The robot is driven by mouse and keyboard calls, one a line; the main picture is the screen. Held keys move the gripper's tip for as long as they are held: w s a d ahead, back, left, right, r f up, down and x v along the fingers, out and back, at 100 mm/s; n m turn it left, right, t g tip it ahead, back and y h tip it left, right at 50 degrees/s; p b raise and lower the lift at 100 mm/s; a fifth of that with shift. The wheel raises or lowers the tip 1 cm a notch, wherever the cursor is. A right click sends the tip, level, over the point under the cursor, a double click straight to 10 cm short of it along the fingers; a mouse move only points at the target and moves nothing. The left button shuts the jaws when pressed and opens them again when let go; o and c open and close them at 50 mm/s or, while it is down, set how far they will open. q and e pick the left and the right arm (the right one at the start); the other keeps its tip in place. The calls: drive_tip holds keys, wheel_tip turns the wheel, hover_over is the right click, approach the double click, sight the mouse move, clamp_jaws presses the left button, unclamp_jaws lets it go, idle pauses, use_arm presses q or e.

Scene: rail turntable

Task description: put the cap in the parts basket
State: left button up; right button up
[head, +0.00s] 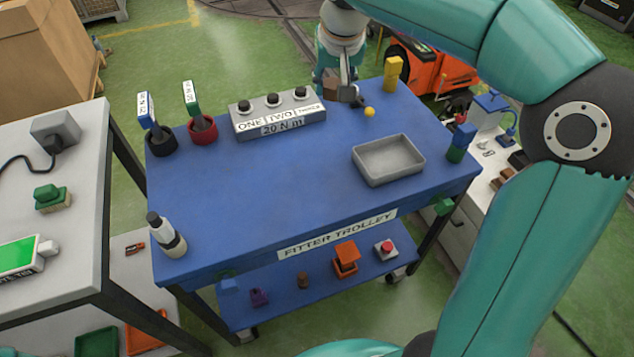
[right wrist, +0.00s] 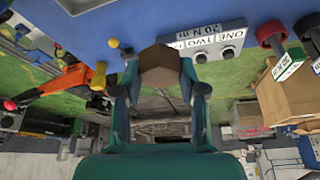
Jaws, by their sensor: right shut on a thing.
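My right gripper (head: 343,88) is over the far edge of the blue trolley top, left of the yellow block. It is shut on a brown faceted piece (head: 331,86), probably the cap. In the right wrist view the brown piece (right wrist: 160,60) sits between the two fingers (right wrist: 160,92). A shallow grey open tray (head: 388,160), likely the parts basket, stands on the right half of the trolley top (head: 250,195) and looks empty. The held piece is beyond the tray and to its left. My left gripper is not in view.
A yellow ball (head: 369,112) on a dark stem is close to the right gripper. A grey box with black knobs (head: 277,113) is to its left, a yellow block (head: 392,72) to its right. A green-blue block (head: 459,143) stands right of the tray. The trolley's middle is clear.

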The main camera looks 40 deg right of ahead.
sight(328, 166)
wheel_tip(328, 166, down, 2)
drive_tip(key=shift+f+b, duration=0.15)
drive_tip(key=shift+b, duration=0.3)
use_arm(q)
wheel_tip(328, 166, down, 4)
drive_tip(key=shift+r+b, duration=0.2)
drive_tip(key=shift+b, duration=0.65)
use_arm(e)
wheel_tip(328, 166, down, 19)
drive_tip(key=shift+f, duration=0.2)
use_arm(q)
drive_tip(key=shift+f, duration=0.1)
use_arm(e)
drive_tip(key=o, duration=1)
